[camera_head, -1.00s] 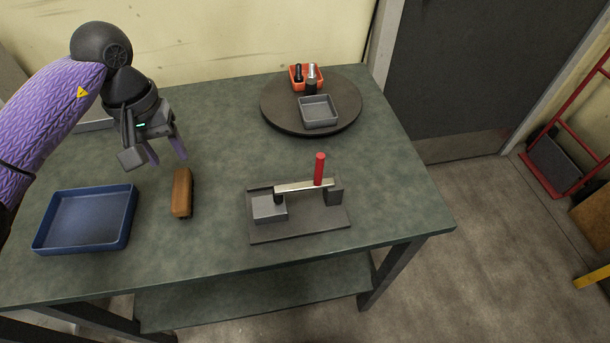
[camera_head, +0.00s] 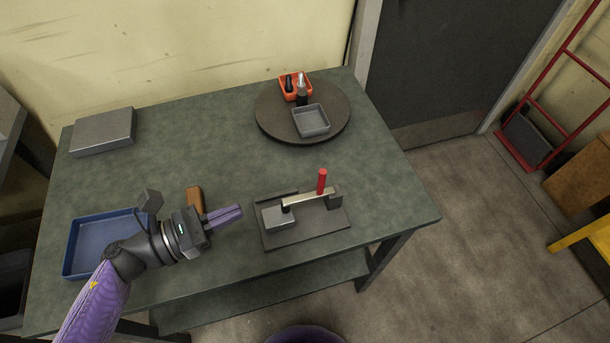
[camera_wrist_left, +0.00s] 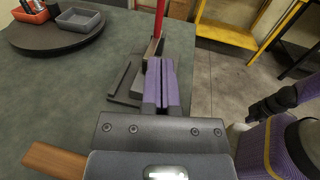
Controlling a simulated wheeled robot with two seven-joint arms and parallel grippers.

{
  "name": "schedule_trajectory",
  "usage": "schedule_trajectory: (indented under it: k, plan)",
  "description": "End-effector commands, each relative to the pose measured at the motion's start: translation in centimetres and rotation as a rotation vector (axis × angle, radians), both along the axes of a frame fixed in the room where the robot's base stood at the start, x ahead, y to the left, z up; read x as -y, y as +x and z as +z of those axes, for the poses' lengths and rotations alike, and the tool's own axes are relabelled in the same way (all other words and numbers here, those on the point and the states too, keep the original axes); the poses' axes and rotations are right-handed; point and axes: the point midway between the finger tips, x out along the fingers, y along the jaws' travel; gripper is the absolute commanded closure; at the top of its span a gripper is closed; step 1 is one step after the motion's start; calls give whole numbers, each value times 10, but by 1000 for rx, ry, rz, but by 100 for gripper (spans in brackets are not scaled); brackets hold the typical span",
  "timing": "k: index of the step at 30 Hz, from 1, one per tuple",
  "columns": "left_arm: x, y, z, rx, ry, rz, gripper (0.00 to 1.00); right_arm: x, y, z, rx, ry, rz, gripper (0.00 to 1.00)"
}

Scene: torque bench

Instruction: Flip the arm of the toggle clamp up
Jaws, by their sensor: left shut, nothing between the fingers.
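The toggle clamp (camera_head: 304,220) stands on a dark base plate near the right front of the bench. Its metal arm (camera_head: 310,199) lies level across it, and a red handle (camera_head: 321,181) sticks up near the arm's right end. My left gripper (camera_head: 240,214) is shut and empty, to the left of the clamp and apart from it, with its purple fingers pointing right toward it. In the left wrist view the shut fingers (camera_wrist_left: 161,82) hide part of the clamp, and its red handle (camera_wrist_left: 159,18) shows beyond them. My right gripper is not in view.
A brown wooden-looking block (camera_head: 195,199) lies just behind my left gripper. A blue tray (camera_head: 84,228) is at the left, partly behind my arm. A round turntable (camera_head: 264,112) with an orange bin (camera_head: 295,97) and a grey tray (camera_head: 311,121) stands at the back. The bench middle is clear.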

Motion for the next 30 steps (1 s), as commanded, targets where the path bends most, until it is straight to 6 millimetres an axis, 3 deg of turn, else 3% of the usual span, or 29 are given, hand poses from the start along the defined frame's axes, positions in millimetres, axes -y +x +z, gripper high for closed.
schedule_trajectory:
  k: [5, 21, 30]
  plan:
    - [10, 5, 0, 2, 0, -2, 100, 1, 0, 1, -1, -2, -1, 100]
    - [106, 59, -3, 3, 1, -4, 100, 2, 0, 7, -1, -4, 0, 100]
    - [123, 69, -5, 3, 3, -4, 100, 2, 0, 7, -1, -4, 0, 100]
